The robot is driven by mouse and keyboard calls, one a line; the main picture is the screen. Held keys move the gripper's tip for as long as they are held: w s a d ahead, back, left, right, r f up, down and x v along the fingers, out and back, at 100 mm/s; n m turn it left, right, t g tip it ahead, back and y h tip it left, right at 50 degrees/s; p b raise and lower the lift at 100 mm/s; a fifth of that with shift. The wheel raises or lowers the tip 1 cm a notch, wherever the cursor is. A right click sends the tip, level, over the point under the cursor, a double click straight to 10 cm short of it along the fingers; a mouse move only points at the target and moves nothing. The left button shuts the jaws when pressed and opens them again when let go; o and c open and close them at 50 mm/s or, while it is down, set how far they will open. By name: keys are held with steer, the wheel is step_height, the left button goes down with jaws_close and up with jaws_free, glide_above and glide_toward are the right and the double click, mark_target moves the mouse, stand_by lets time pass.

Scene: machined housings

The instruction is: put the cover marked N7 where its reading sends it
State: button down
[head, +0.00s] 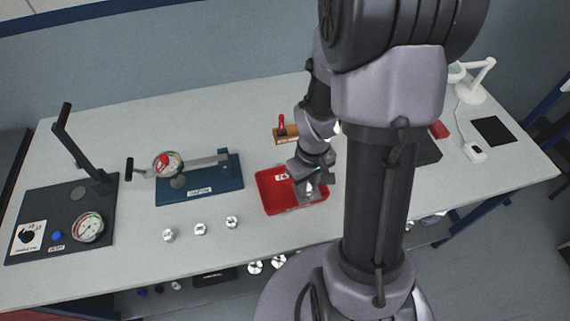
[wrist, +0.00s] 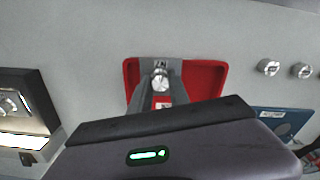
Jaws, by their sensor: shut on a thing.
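My gripper (head: 309,187) is over the right part of a red tray (head: 272,203), pointing down. In the wrist view its fingers (wrist: 158,88) are shut on a small round silver cover (wrist: 161,79). Dark characters there look like an upside-down N7, but are too small to be sure. I cannot tell whether the cover touches the tray. Several similar silver covers stand apart; three are in a row on the table, one of them here (head: 200,228).
A blue fixture with a gauge (head: 200,183) stands left of the tray. A dark stand with another gauge (head: 88,227) is at the far left. A wooden block with a red handle (head: 285,132) is behind the tray. A white lamp (head: 472,90) and a black mat (head: 493,131) are right.

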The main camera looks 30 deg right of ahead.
glide_above(292, 189)
steer(key=shift+w+f+b, duration=0.15)
steer(key=shift+f+b, duration=0.3)
steer(key=shift+f, duration=0.05)
steer(key=shift+f+b, duration=0.9)
steer(key=shift+f, duration=0.85)
steer(key=c, duration=1.2)
jaws_free()
steer(key=shift+r, duration=0.1)
steer(key=shift+c, duration=0.2)
steer(key=shift+r, duration=0.1)
